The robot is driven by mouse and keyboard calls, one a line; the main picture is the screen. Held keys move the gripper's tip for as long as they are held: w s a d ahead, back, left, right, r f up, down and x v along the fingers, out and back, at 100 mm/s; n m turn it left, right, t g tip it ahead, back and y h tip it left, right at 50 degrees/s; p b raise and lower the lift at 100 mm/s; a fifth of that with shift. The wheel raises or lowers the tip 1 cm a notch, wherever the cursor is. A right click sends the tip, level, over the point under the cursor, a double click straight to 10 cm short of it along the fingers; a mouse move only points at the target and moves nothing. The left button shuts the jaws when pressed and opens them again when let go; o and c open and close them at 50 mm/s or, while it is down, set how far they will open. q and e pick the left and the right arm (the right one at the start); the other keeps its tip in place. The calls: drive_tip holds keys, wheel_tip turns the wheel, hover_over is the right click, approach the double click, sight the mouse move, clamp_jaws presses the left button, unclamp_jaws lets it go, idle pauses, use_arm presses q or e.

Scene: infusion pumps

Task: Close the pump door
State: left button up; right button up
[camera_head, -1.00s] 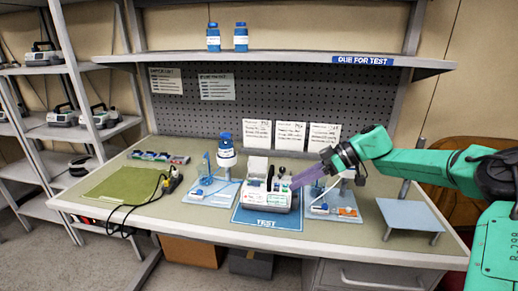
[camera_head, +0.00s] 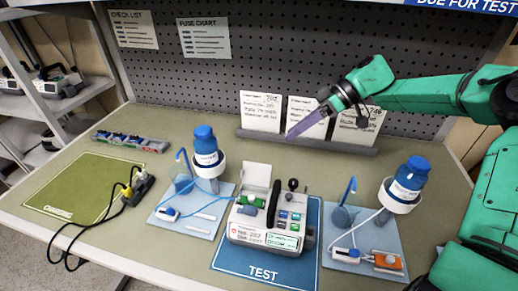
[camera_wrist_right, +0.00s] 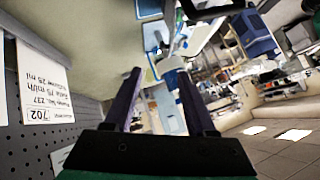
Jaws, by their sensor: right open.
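The white pump (camera_head: 263,236) stands on the blue TEST mat (camera_head: 255,263) in the head view. Its pale door (camera_head: 256,177) stands up at the rear left of the pump, open, with a green part and a dark part showing beside it. My right gripper (camera_head: 290,136) is above and behind the pump, in front of the note cards, with its purple fingers pointing left and down. It is clear of the door and empty. In the right wrist view the fingers (camera_wrist_right: 160,72) are spread apart. I cannot clearly make out the pump there. My left gripper is not in view.
Blue-capped bottles on trays stand left (camera_head: 205,147) and right (camera_head: 408,180) of the pump, with thin tubes. Note cards (camera_head: 261,111) stand in a rack behind. A green charging mat (camera_head: 82,187) with black cables is at the left.

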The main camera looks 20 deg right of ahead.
sight(257, 173)
drive_tip(key=x, duration=0.4)
drive_tip(key=p+x, duration=0.1)
drive_tip(key=x, duration=0.4)
drive_tip(key=s+x, duration=0.1)
drive_tip(key=x, duration=0.3)
drive_tip(key=shift+w+a+r+p, duration=0.1)
drive_tip(key=shift+a+p, duration=0.2)
drive_tip(key=shift+a, duration=0.15)
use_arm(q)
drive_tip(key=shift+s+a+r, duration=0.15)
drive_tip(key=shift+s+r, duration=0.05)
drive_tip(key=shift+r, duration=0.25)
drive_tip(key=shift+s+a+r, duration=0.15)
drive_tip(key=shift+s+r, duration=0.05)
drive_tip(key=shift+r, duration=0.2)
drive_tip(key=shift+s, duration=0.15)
use_arm(e)
clamp_jaws()
